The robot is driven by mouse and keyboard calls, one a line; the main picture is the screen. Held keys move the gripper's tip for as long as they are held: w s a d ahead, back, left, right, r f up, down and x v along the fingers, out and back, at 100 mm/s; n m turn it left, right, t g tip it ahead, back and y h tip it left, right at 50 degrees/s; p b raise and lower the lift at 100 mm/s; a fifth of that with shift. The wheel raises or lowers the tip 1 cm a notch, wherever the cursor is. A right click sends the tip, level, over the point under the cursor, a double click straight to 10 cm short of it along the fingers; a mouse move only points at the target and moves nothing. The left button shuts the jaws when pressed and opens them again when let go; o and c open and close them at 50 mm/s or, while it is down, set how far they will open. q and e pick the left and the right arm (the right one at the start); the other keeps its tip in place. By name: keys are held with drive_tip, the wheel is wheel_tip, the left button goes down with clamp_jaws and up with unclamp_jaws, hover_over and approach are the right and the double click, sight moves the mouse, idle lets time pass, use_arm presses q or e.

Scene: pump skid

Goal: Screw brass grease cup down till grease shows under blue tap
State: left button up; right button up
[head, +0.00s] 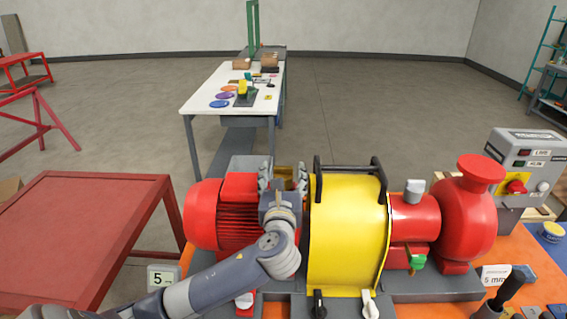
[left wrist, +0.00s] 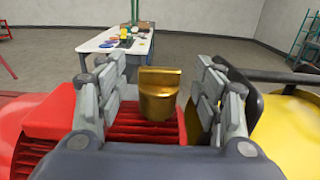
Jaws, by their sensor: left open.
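The brass grease cup (left wrist: 158,95) stands upright above the red ribbed motor (left wrist: 130,132) in the left wrist view. My left gripper (left wrist: 163,88) is open, with one finger on each side of the cup. Gaps show between the cup and both fingers. In the head view my left gripper (head: 283,178) is over the motor (head: 205,212), just left of the yellow guard (head: 345,235). No grease shows. I see no blue tap; a green tap (head: 417,262) sits below the red bearing housing (head: 413,218).
The yellow guard with black handles stands close to the right finger. A red pump (head: 468,215) and a grey control box (head: 530,165) are farther right. A red table (head: 75,235) is at left, a white table (head: 215,85) behind. Open floor lies around them.

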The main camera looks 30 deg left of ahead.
sight(283, 169)
use_arm(q)
drive_tip(key=shift+p+x, duration=0.3)
drive_tip(key=shift+x, duration=1.6)
drive_tip(key=c, duration=1.1)
